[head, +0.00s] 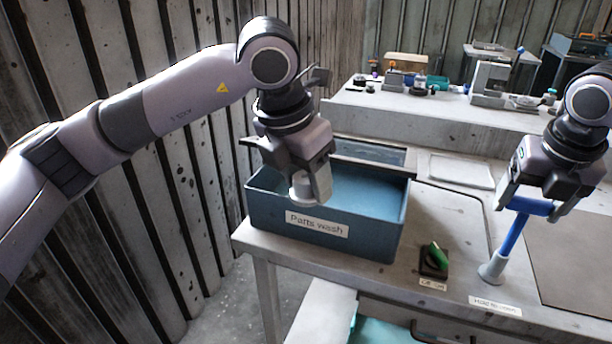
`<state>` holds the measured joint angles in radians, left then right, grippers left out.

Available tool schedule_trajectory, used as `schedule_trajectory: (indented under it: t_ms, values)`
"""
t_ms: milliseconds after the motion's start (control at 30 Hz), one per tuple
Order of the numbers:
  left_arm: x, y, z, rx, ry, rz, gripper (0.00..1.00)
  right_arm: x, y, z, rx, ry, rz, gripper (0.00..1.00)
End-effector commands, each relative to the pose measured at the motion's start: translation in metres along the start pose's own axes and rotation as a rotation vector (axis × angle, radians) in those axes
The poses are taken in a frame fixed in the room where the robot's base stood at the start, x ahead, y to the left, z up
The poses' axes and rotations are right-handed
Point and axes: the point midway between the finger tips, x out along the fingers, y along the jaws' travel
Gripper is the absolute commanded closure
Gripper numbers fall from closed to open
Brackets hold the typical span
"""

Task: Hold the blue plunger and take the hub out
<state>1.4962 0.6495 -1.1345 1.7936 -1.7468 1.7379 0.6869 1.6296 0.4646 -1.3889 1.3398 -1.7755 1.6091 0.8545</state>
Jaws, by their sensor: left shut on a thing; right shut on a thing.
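The blue plunger (512,236) stands at the right of the bench, a blue shaft with a crossbar handle rising slightly tilted from a pale grey socket. My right gripper (532,207) is shut on its crossbar handle at the top. My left gripper (308,188) points down and is shut on a small pale grey round part, which looks like the hub (300,188). The fingers hide part of it. The hub is over the blue tub marked "Parts wash" (278,220), near its front left; I cannot tell its exact height relative to the rim.
A black box with a green switch (435,259) sits between tub and plunger. A grey mat (575,255) lies at the right. A back bench (400,108) carries several small devices. A ribbed metal wall (185,200) stands close on the left.

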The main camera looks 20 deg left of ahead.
Motion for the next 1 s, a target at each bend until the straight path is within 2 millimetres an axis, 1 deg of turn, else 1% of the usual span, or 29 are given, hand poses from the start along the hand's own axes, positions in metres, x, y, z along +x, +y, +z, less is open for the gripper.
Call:
schedule_trajectory:
  t_ms: [267,300,367,600,733,867,1000]
  values:
    - [0.000,0.000,0.000,0.000,-0.001,0.000,0.87,-0.002,0.001,0.000,-0.002,0.002,0.000,0.56]
    - [0.000,0.000,0.000,0.000,-0.001,0.000,0.87,-0.002,0.001,0.000,-0.003,0.002,0.000,0.20]
    - [0.000,0.000,0.000,0.000,-0.001,0.000,0.87,-0.002,0.001,0.000,-0.002,0.003,0.000,0.00]
    - [0.000,0.000,0.000,0.000,-0.001,0.000,0.87,-0.003,0.000,0.000,-0.001,0.001,0.000,0.00]
    - [0.000,0.000,0.000,0.000,-0.001,0.000,0.87,-0.012,0.001,0.001,-0.001,-0.002,0.001,0.00]
    - [0.000,0.000,0.000,0.000,-0.001,0.000,0.87,-0.035,0.001,0.001,-0.001,-0.003,0.002,0.00]
    - [0.000,0.000,0.000,0.000,-0.001,0.000,0.87,-0.066,0.001,0.001,-0.002,-0.003,0.001,0.00]
